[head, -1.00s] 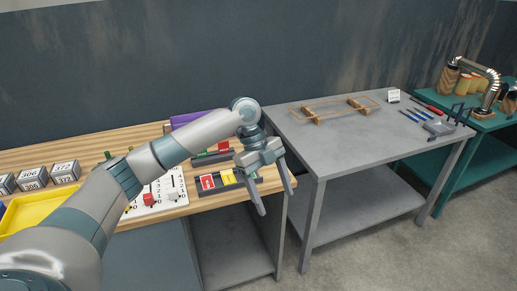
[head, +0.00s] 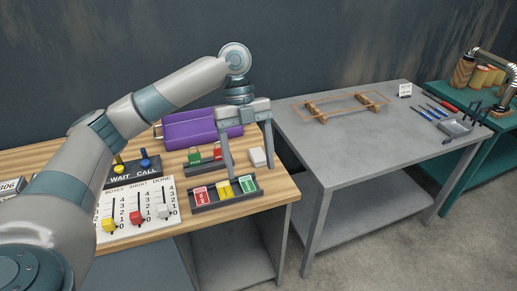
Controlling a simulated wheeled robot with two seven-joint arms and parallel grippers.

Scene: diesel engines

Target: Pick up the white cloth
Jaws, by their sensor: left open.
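A small white folded cloth (head: 258,157), as far as I can tell, lies on the wooden table near its right edge, behind the tray of coloured blocks. My left gripper (head: 250,176) points down over the table's right part. Its two fingers are spread apart with nothing between them, and in the picture they straddle the area around the white item. I cannot tell the exact height of the fingertips. My right gripper is not in view.
Beside the gripper are a dark tray (head: 209,207) with red, yellow and green blocks, another block rack (head: 196,166) and a purple object (head: 188,130). A slider board (head: 135,222) is left. A grey table (head: 350,149) holds a wooden frame (head: 343,106).

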